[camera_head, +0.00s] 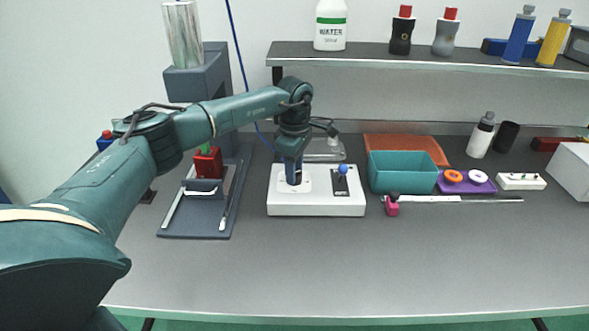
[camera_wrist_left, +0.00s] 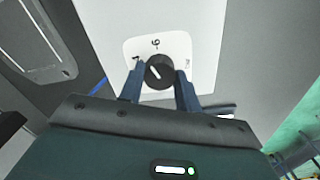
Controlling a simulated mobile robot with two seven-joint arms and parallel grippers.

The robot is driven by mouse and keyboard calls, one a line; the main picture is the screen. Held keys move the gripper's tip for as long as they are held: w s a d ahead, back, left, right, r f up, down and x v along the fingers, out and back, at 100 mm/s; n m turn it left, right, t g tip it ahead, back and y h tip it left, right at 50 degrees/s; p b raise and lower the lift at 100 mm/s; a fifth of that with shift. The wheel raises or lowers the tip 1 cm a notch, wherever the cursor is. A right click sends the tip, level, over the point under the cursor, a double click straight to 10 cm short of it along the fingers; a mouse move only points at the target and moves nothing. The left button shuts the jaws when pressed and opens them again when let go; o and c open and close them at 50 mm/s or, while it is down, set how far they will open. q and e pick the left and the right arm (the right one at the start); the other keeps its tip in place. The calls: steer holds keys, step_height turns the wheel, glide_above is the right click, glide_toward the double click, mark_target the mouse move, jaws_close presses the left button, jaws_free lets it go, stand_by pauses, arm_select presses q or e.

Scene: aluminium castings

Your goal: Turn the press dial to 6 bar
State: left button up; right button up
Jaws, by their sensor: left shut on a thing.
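The press dial is a round black knob (camera_wrist_left: 160,72) with a white pointer line, on a pale plate of a white control box (camera_head: 315,208). In the left wrist view a "6" mark stands above the knob, with other marks to its left and right. The pointer line slants toward the upper left, between the left mark and the 6. My left gripper (camera_head: 293,181) points down over the box. In the left wrist view its blue fingers (camera_wrist_left: 160,84) are shut on the knob from both sides. In the head view the gripper hides the knob. My right gripper is not in view.
A blue-topped lever (camera_head: 342,169) stands on the same box, just right of the gripper. A teal bin (camera_head: 403,172) and an orange bin (camera_head: 430,144) are right of the box. A dark fixture (camera_head: 195,233) with a red block (camera_head: 208,163) is left. The front table is clear.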

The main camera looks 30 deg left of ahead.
arm_select(q)
steer(key=shift+m, duration=2.3)
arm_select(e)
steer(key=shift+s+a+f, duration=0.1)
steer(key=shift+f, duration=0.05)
arm_select(q)
steer(key=o, duration=1)
steer(key=shift+c, duration=0.2)
steer(key=shift+r, duration=0.1)
step_height(320, 180, up, 13)
steer(key=b, duration=0.1)
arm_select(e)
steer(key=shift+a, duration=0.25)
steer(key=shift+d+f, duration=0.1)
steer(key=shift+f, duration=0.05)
arm_select(q)
steer(key=shift+s, duration=0.1)
